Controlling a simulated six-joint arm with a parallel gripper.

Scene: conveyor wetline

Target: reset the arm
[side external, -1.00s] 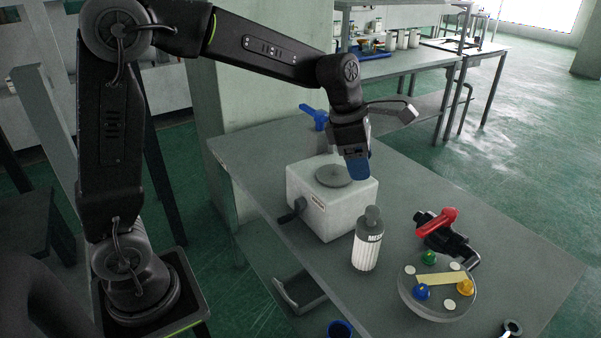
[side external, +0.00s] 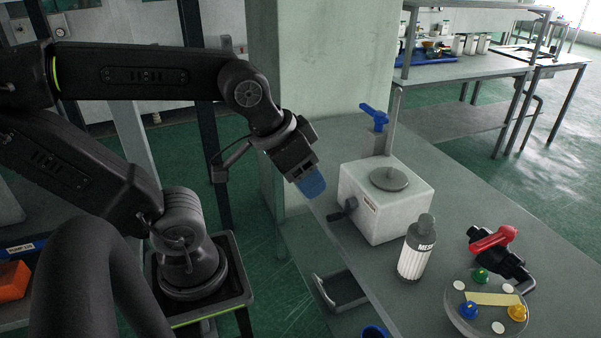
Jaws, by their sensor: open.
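On the table (side external: 543,262) stand a white device with a round plate (side external: 388,205), a blue-handled tap (side external: 374,117), a ribbed bottle (side external: 416,250), a red-handled valve (side external: 492,239) and a round dish (side external: 467,322) with coloured knobs. A pale pillar (side external: 315,65) rises behind my gripper.

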